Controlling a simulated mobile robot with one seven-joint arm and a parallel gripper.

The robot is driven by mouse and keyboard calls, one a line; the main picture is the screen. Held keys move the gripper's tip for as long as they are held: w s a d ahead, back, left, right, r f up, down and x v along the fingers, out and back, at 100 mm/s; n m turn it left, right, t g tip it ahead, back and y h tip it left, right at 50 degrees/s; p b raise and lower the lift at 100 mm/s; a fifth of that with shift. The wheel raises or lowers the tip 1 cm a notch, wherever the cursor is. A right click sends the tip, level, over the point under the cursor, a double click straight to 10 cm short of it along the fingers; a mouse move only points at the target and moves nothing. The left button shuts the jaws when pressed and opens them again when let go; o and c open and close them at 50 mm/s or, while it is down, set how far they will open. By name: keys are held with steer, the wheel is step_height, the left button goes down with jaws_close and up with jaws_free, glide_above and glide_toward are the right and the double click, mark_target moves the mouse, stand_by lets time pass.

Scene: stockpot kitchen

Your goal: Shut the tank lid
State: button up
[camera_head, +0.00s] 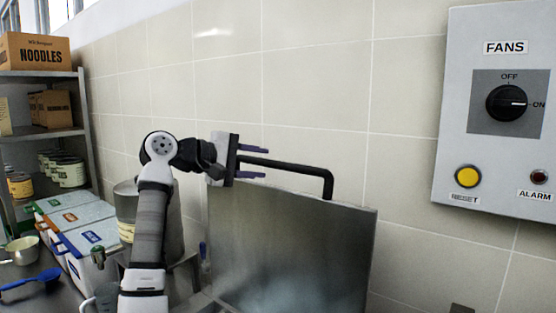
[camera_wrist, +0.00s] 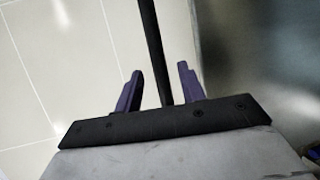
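The tank lid (camera_head: 290,245) is a grey metal plate standing raised in front of the tiled wall. A black bar handle (camera_head: 300,170) runs along its top edge and bends down at the right. My gripper (camera_head: 252,162) is at the upper left of the lid, pointing right. In the wrist view, its two purple fingers (camera_wrist: 158,88) are apart, with the handle bar (camera_wrist: 152,40) between them. Gaps show on both sides of the bar, so it is not gripped. The lid's dark face also shows at the right of the wrist view (camera_wrist: 260,50). The tank below is mostly hidden.
A fan control box (camera_head: 490,150) hangs on the wall at right. At left are a shelf (camera_head: 40,133) with boxes and cans, lidded tubs (camera_head: 70,215), a large pot (camera_head: 127,190) behind my arm, and a blue utensil (camera_head: 30,283) on the counter.

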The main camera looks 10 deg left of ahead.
mark_target(267, 163)
steer(key=p+x, duration=0.1)
steer(key=x, duration=0.5)
steer(key=shift+c, duration=0.3)
jaws_close()
